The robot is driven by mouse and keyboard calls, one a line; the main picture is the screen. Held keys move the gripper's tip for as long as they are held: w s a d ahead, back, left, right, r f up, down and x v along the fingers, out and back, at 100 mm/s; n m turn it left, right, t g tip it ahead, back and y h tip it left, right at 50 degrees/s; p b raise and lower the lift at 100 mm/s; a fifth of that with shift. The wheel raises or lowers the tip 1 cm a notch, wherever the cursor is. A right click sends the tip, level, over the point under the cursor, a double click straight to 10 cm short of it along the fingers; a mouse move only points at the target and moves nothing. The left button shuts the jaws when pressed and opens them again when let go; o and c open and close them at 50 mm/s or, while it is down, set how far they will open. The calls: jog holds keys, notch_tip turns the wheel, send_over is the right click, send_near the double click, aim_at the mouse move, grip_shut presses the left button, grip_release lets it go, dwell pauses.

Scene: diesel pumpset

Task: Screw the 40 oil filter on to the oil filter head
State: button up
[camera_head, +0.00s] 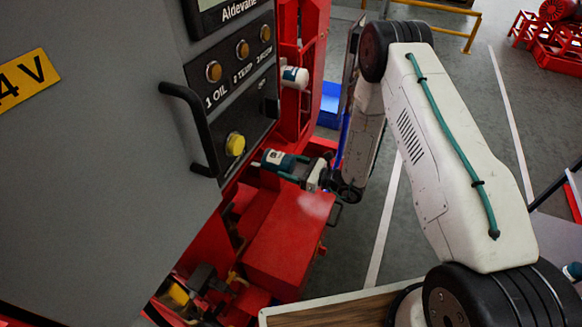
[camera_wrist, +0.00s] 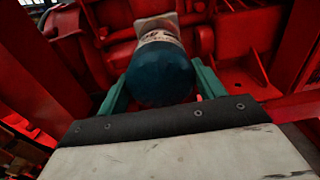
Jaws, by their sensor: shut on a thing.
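A cylindrical filter with a dark teal end and a white printed band shows in the wrist view (camera_wrist: 160,72) and in the head view (camera_head: 273,159). I take it for the oil filter; its number is not readable. My gripper (camera_wrist: 162,88), with green fingers, is shut on its sides; in the head view my gripper (camera_head: 292,172) reaches in from the right. The filter lies roughly level, its far end toward the red engine. A pale piece (camera_wrist: 155,21) shows just beyond it; I cannot tell if this is the filter head or whether they touch.
A second white and teal canister (camera_head: 294,77) sits on the red frame above. The grey control panel (camera_head: 130,150), with a black handle (camera_head: 193,125), stands close on the left. A red box (camera_head: 290,243) lies below my gripper. Open floor (camera_head: 390,215) is to the right.

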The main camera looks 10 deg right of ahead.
aim_at(272, 161)
jog(key=shift+x, duration=2.5)
jog(key=shift+a, duration=0.1)
jog(key=shift+w+a, duration=0.35)
jog(key=shift+a, duration=0.2)
jog(key=shift+w+a, duration=0.1)
jog(key=m, duration=0.6)
jog(key=shift+m, duration=1.5)
